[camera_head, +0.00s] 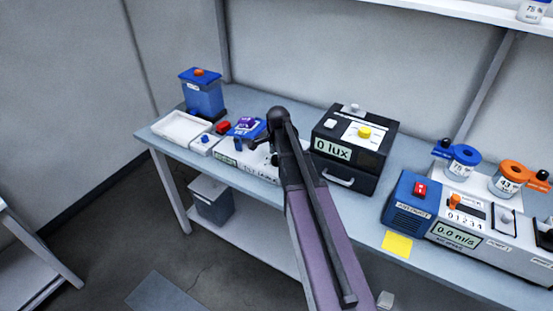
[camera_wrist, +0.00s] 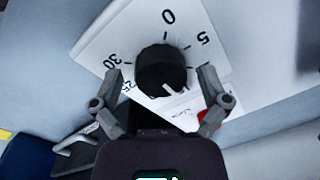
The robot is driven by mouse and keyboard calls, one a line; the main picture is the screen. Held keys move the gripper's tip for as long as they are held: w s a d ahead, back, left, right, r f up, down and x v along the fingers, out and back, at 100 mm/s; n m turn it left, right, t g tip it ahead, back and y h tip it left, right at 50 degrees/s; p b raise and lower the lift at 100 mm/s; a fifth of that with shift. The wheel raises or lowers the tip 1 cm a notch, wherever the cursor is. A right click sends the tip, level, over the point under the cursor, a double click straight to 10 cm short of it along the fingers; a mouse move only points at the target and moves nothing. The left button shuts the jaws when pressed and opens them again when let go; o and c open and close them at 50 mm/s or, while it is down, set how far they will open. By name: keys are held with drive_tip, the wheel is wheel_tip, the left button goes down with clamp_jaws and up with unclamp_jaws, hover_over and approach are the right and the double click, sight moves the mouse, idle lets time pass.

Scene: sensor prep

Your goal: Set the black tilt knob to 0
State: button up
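In the wrist view the black tilt knob (camera_wrist: 160,64) sits on a white dial plate (camera_wrist: 112,38) printed with numbers, among them 0, 5, 25 and 30. A short white pointer mark on the knob's near side points down and slightly right, away from the 0 at the top. My gripper (camera_wrist: 161,76) is open, one finger on each side of the knob, with a visible gap on both sides. In the head view my arm hides the knob, and my gripper (camera_head: 262,143) shows only partly beside the blue and white units.
A black box reading 0 lux (camera_head: 348,175) stands right of my arm. A white tray (camera_head: 168,137), a red-button box (camera_head: 204,146) and a blue canister (camera_head: 203,100) stand left. A blue-and-white air speed unit (camera_head: 408,217) and a yellow note (camera_head: 397,245) are farther right.

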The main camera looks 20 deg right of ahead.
drive_tip(key=c, duration=0.8)
drive_tip(key=shift+n, duration=0.3)
drive_tip(key=n, duration=0.3)
drive_tip(key=shift+s, duration=0.1)
drive_tip(key=n, duration=0.4)
drive_tip(key=shift+s+d, duration=0.1)
drive_tip(key=n, duration=0.7)
drive_tip(key=shift+d+n+g+y, duration=0.15)
drive_tip(key=shift+n+g+y, duration=0.15)
drive_tip(key=shift+g, duration=0.1)
drive_tip(key=n, duration=0.6)
drive_tip(key=shift+d, duration=0.1)
drive_tip(key=n, duration=0.5)
drive_tip(key=shift+d+n+g, duration=0.1)
drive_tip(key=shift+n+g, duration=0.2)
drive_tip(key=shift+n, duration=0.1)
